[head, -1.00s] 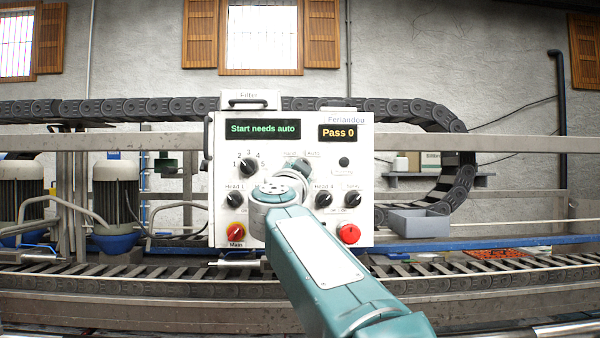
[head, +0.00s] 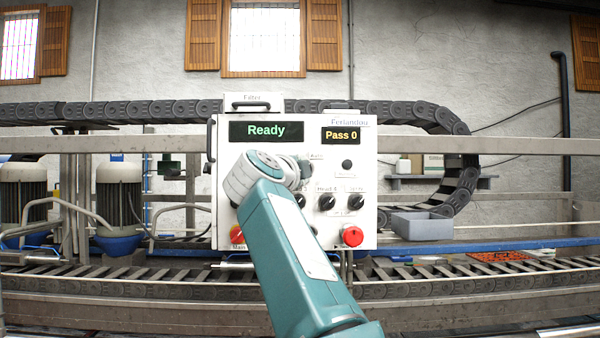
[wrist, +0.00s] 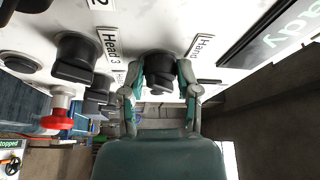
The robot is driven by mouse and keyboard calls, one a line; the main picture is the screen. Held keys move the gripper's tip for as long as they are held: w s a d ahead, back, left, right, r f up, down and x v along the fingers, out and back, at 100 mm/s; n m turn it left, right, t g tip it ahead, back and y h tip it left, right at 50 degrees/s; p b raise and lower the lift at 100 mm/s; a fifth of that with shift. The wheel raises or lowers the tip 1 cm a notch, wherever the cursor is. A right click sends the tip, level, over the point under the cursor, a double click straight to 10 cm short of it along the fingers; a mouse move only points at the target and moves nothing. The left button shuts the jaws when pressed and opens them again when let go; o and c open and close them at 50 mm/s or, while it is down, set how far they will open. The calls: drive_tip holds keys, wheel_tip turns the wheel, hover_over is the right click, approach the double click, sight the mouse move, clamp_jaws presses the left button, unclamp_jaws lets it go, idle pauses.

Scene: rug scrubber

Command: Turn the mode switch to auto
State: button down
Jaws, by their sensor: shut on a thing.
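The mode switch (wrist: 160,72) is a black knob on the white control panel (head: 226,180), beside the "Hand" label in the wrist view. My gripper (wrist: 159,84) is shut on it, with one finger on each side of the knob. In the head view my arm hides most of the switch, and the "Auto" label shows just to its right. The upper left display (head: 266,131) reads "Ready". The exact direction of the knob's pointer is hard to tell.
Black Head knobs (head: 326,202) and a red button (head: 352,236) sit close to my arm on the panel. A grey bin (head: 420,226) stands right of the panel.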

drive_tip(key=shift+w+f, duration=0.15)
drive_tip(key=shift+f, duration=0.15)
drive_tip(key=shift+c, duration=1.7)
unclamp_jaws()
drive_tip(key=shift+m, duration=0.3)
drive_tip(key=shift+r, duration=0.15)
drive_tip(key=r+v, duration=0.1)
drive_tip(key=v, duration=1.1)
drive_tip(key=shift+f, duration=0.4)
drive_tip(key=shift+r, duration=0.1)
